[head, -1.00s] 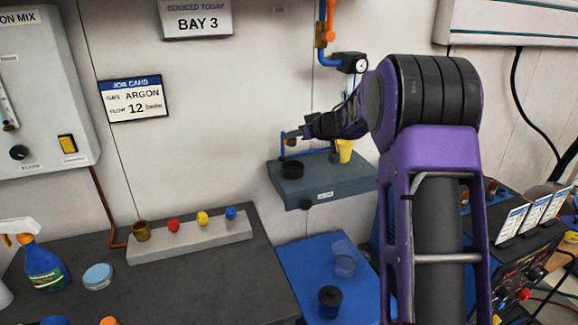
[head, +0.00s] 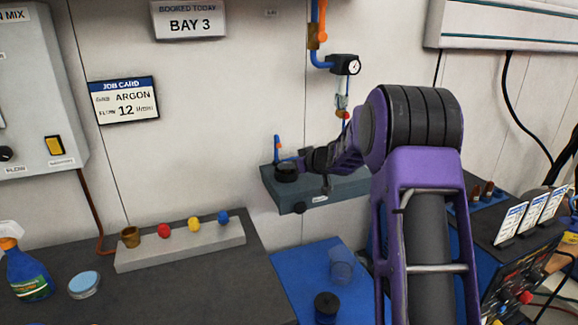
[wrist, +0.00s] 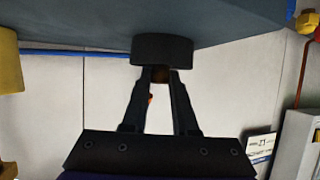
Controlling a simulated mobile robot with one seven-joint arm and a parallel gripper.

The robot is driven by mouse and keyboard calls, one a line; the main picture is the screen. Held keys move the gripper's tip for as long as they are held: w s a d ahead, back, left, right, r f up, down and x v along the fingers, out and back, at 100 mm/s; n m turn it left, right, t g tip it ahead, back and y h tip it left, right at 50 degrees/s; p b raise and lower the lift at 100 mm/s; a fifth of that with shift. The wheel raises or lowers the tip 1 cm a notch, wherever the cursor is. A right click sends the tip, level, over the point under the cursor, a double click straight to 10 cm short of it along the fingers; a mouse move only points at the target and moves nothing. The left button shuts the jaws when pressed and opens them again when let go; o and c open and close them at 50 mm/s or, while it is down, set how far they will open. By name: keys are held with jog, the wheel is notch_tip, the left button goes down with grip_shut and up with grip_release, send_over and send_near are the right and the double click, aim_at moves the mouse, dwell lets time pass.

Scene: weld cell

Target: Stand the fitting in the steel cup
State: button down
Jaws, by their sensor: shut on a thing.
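A dark round cup (head: 287,173), which I take for the steel cup, stands on the grey wall shelf; it also shows at the top of the wrist view (wrist: 162,48). My gripper (head: 303,162) reaches in from the right, its fingertips at the cup's rim.
The grey shelf (head: 340,187) holds the cup. A blue upright rod (head: 277,149) rises close behind it. A gauge with blue hose (head: 345,65) hangs above. Below are a clear beaker (head: 341,265) and another dark cup (head: 326,305) on a blue mat (head: 290,262).

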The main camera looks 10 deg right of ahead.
jog(key=c, duration=0.7)
grip_release()
jog(key=shift+f, duration=0.15)
jog(key=shift+s+d+r, duration=0.1)
jog(key=shift+r, duration=0.2)
jog(key=p+v, duration=0.1)
jog(key=v, duration=1)
jog(key=shift+s+r+p, duration=0.1)
jog(key=shift+s+p, duration=0.2)
jog(key=shift+s, duration=0.05)
